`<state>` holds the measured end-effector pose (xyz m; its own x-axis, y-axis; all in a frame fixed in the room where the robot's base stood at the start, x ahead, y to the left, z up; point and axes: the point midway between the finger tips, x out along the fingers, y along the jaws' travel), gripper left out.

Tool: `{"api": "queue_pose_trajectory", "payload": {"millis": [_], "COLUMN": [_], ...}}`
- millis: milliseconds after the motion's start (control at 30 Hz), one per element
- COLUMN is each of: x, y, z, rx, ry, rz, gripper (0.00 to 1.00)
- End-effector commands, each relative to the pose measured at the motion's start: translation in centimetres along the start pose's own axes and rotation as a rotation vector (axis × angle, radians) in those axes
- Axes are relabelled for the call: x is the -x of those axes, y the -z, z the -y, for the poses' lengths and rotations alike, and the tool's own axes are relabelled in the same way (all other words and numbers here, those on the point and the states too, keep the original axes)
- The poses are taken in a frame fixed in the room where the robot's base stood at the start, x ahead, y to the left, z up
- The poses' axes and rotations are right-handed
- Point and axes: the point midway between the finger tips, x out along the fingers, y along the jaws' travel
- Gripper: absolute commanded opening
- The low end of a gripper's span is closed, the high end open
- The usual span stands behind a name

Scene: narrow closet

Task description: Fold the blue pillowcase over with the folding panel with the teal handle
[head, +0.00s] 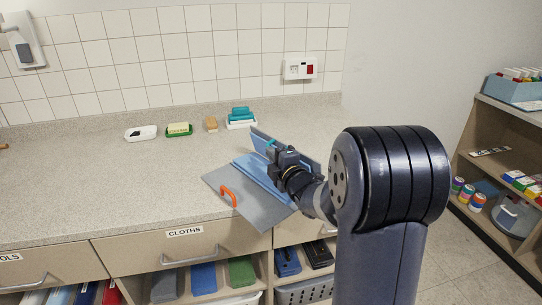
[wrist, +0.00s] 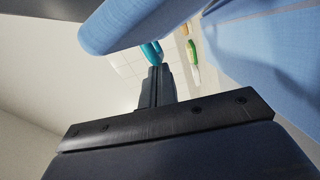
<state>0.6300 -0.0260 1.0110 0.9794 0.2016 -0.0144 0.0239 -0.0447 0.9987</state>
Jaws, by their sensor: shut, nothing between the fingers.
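The grey folding board (head: 238,205) lies on the counter near its front edge. The blue pillowcase (head: 254,168) lies on it, partly hidden behind my gripper. The folding panel (head: 308,164) on the right side stands tilted up. Its teal handle (head: 270,146) shows beside my gripper (head: 279,154). In the wrist view my gripper (wrist: 154,72) is shut and empty, with its fingertips close to the teal handle (wrist: 152,52); I cannot tell whether they touch. Blue cloth (wrist: 265,65) fills the right of that view, and a rounded blue fold (wrist: 135,25) is at the top.
Another panel of the board has an orange handle (head: 229,196). A shelf unit (head: 510,180) stands at the right.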

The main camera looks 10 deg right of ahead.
Motion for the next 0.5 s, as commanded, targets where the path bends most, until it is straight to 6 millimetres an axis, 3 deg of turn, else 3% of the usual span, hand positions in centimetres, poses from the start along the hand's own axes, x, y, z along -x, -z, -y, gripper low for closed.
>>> {"api": "queue_pose_trajectory", "payload": {"millis": [500], "x": [-0.7], "y": [-2.7], "z": [-2.2], "rx": [-0.246], "ry": [0.069], "rz": [0.002], "gripper": [0.0]}}
